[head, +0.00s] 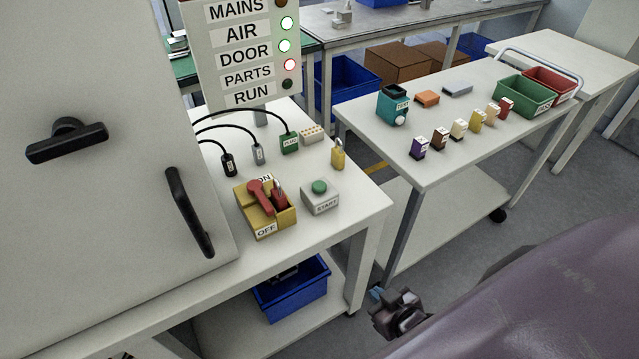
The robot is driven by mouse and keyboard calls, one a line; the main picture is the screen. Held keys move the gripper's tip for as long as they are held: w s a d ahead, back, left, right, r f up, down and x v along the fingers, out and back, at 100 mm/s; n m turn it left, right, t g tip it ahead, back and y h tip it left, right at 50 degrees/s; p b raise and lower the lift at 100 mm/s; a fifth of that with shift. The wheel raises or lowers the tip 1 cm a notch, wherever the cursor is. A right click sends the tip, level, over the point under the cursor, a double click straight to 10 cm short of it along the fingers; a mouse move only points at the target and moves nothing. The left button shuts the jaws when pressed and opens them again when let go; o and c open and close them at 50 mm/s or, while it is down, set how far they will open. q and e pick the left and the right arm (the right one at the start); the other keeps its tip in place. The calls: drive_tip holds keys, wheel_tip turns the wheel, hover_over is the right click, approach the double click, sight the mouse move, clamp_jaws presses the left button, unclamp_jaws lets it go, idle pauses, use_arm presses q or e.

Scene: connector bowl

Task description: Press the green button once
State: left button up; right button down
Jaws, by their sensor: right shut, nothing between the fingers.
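The green button (319,186) sits on top of a small grey box labelled START (322,203), near the right front of the white table. Nothing touches the button. My right gripper (376,294) is low in the head view, below and to the right of the table's front corner, well apart from the button. It is shut and empty, and its fingers show small. My left gripper is not in the head view.
A yellow ON/OFF switch box (265,214) with a red handle stands just left of the START box. A yellow padlock (338,155) stands behind it. Cabled plugs (289,144) lie further back. A light panel (245,50) rises behind. A cart (440,165) stands to the right.

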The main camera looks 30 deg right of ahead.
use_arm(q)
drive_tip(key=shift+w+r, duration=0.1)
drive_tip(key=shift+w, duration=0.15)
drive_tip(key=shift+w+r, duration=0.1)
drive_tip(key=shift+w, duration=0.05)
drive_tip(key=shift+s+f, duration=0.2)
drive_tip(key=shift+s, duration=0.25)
